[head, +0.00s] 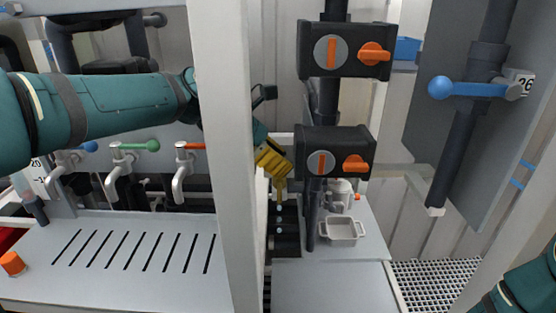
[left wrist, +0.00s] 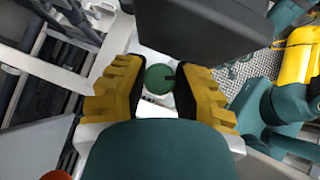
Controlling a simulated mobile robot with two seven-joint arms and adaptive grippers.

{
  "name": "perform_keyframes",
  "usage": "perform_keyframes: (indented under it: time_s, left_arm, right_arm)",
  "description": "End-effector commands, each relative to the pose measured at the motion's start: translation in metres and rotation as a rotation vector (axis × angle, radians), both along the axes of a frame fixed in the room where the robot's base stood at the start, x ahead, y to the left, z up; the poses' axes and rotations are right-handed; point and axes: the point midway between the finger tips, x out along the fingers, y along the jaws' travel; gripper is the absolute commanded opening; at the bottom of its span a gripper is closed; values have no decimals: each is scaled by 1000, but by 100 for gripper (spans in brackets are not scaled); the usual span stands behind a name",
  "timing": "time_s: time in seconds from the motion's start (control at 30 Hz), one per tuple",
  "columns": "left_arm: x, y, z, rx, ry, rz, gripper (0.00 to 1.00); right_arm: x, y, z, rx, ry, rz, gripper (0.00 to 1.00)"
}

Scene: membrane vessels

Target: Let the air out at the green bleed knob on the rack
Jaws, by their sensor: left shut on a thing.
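The green bleed knob (left wrist: 160,78) shows in the left wrist view as a round green cap with a dark slot at its right edge. It sits between the two yellow fingers of my left gripper (left wrist: 159,90), which is shut on it. In the head view my left gripper (head: 275,168) reaches behind the pale upright post, just left of the lower black valve box (head: 333,151). The knob is hidden there by the gripper. My right gripper's fingers do not show; only part of my right arm (head: 525,285) is at the lower right.
A pale post (head: 228,150) stands in front of my left forearm. Taps with blue, green (head: 152,145) and red handles line the slotted counter (head: 130,285). Another black valve box (head: 345,52) is above. A blue-handled valve (head: 440,87) is at right. A small tray (head: 342,232) stands below.

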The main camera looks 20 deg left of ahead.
Motion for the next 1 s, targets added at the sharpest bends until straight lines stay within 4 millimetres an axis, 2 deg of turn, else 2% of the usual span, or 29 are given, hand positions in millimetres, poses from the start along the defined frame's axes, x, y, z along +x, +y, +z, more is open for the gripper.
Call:
perform_keyframes:
  time_s: [0.17, 0.5, 0.93, 0.97, 1.0]
  left_arm:
    - [1, 0, -2, 1, 7, -92, 0]
    - [2, 0, -2, 0, 6, -421, 0]
    - [0, 0, -2, 1, 6, -473, 0]
    - [0, 0, -2, 1, 6, -473, 42]
    - [0, 0, -2, 1, 6, -473, 56]
  right_arm:
    - [0, 0, 0, 0, 0, 0, 61]
    - [0, 0, 0, 0, 0, 0, 61]
    - [0, 0, 0, 0, 0, 0, 61]
    - [0, 0, 0, 0, 0, 0, 61]
    - [0, 0, 0, 0, 0, 0, 61]
